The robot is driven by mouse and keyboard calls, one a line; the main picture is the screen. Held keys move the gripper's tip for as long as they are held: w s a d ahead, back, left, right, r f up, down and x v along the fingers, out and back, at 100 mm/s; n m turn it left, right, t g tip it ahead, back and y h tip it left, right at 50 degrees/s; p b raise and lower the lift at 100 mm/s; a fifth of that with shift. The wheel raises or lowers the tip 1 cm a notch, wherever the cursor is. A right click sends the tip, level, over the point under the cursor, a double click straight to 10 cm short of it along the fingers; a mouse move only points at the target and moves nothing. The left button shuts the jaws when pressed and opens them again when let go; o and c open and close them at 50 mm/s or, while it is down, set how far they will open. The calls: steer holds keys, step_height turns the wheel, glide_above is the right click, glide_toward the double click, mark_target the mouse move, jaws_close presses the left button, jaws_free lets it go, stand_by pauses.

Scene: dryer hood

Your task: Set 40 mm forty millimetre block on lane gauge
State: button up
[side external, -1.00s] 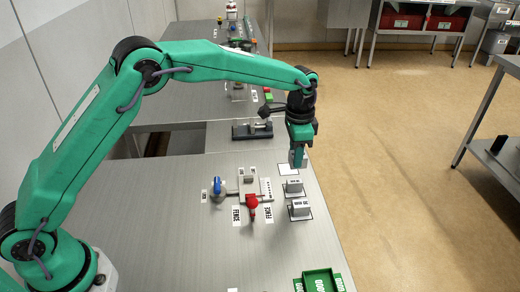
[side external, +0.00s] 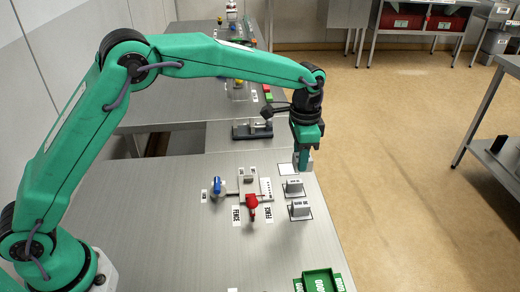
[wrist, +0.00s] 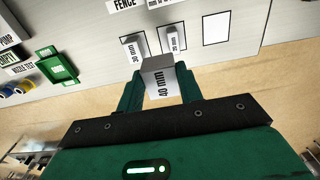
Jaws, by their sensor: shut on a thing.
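My gripper (side external: 303,163) is shut on the grey 40 mm block. The block (wrist: 160,82) is between the two green fingers in the wrist view, its "40 mm" label facing the camera. In the side view the block (side external: 308,164) is partly hidden by a finger; it is held near the table's right edge, beside the empty white square. I take the lane gauge to be the pale fixture (side external: 248,179) left of the gripper, with a red handle (side external: 252,202), a blue knob (side external: 217,185) and "FENCE" labels around it. The block is apart from this fixture.
Two more grey blocks stand on outlined squares, the 30 mm one (wrist: 134,48) and a smaller one (wrist: 172,39). An empty white square (wrist: 216,28) lies beside them. A green tray (side external: 319,281) sits at the front. A dark clamp-like device (side external: 252,130) stands behind.

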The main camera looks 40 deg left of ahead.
steer(key=shift+s, duration=0.15)
steer(key=shift+s+a+r, duration=0.1)
steer(key=shift+s+r, duration=0.1)
steer(key=shift+s, duration=0.35)
steer(key=s+a, duration=0.3)
steer(key=s, duration=0.9)
glide_above(247, 189)
step_height(247, 189, down, 6)
steer(key=shift+f, duration=0.15)
steer(key=shift+f, duration=0.1)
steer(key=shift+f, duration=1.9)
steer(key=shift+f, duration=0.45)
